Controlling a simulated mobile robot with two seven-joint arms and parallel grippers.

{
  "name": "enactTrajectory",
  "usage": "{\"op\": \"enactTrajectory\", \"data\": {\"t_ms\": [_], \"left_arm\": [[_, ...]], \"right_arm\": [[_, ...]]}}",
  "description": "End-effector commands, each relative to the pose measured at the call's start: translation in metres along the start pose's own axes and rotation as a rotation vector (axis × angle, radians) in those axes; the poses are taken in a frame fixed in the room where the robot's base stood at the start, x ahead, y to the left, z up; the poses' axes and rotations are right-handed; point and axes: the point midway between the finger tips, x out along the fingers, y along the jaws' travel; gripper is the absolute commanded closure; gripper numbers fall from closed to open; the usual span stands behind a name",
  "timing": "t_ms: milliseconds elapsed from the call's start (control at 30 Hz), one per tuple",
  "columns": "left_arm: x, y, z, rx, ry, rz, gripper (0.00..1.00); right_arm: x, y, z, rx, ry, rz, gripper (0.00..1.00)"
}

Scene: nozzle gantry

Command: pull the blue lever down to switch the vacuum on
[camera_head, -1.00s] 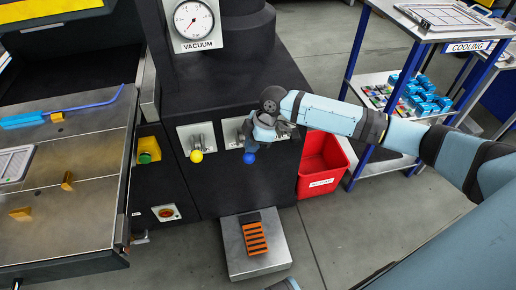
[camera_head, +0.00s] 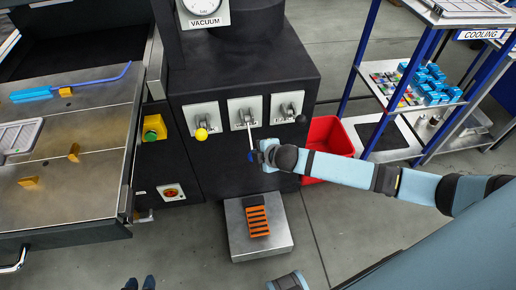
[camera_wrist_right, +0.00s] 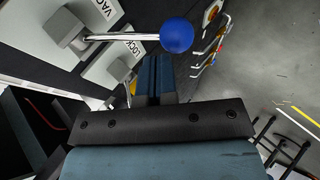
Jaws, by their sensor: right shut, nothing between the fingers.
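The blue lever (camera_head: 250,139) is the middle of three levers on the black machine's front; its thin rod runs downward in the head view to a blue ball. In the right wrist view the blue ball (camera_wrist_right: 176,35) and rod show fully, with the plate marked VAC behind. My right gripper (camera_head: 262,152) is beside the ball in the head view. In the right wrist view its fingers (camera_wrist_right: 157,62) are shut and empty, close to the rod and ball; I cannot tell if they touch. A part of my left gripper (camera_head: 288,282) shows at the bottom edge, its fingers hidden.
The yellow-ball lever (camera_head: 201,134) is left of the blue one, the black-ball lever (camera_head: 301,118) right. The vacuum gauge (camera_head: 203,10) is partly cut off above. A red bin (camera_head: 328,137) stands behind my right arm. A metal platform (camera_head: 237,240) sits on the floor below.

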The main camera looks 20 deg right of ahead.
Motion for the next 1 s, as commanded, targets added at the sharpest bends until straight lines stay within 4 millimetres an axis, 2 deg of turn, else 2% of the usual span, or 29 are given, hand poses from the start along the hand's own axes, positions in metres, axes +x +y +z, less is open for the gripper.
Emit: {"op": "enactTrajectory", "data": {"t_ms": [33,400,1000], "left_arm": [[0.001,0.0,0.001,-0.002,0.0,0.0,0.64],[0.003,0.003,0.003,-0.018,-0.008,0.001,0.64],[0.001,0.0,0.003,-0.002,-0.009,0.001,0.64]], "right_arm": [[0.004,-0.005,0.001,-0.007,0.001,0.022,1.0],[0.015,-0.009,0.006,-0.009,-0.001,0.022,1.0],[0.014,-0.008,0.007,-0.009,-0.004,0.019,1.0]]}}
